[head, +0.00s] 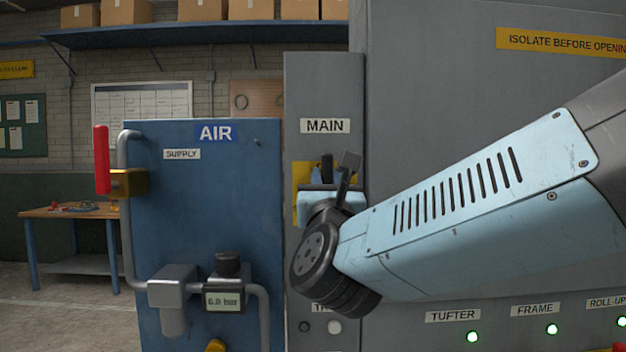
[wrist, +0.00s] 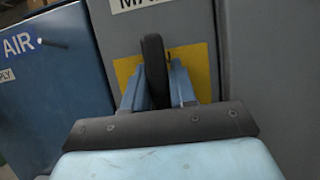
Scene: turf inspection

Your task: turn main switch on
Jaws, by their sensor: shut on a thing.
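The main switch is on the narrow grey panel (head: 325,85), under the label MAIN (head: 325,126). Its black handle (wrist: 154,68) stands out in front of a yellow plate (wrist: 126,70) in the wrist view. In the head view only part of the yellow plate (head: 300,172) shows, and my arm and gripper cover much of the switch. My gripper (wrist: 155,82) has one blue finger on each side of the handle and is shut on it. In the wrist view the handle looks roughly upright; its on or off marking cannot be read.
A blue AIR cabinet (head: 215,225) stands close on the left, with a red supply handle (head: 101,160) and a gauge (head: 223,299) showing 6.0 bar. A large grey cabinet (head: 430,80) is on the right. Green lamps glow under TUFTER (head: 472,337) and FRAME (head: 552,329).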

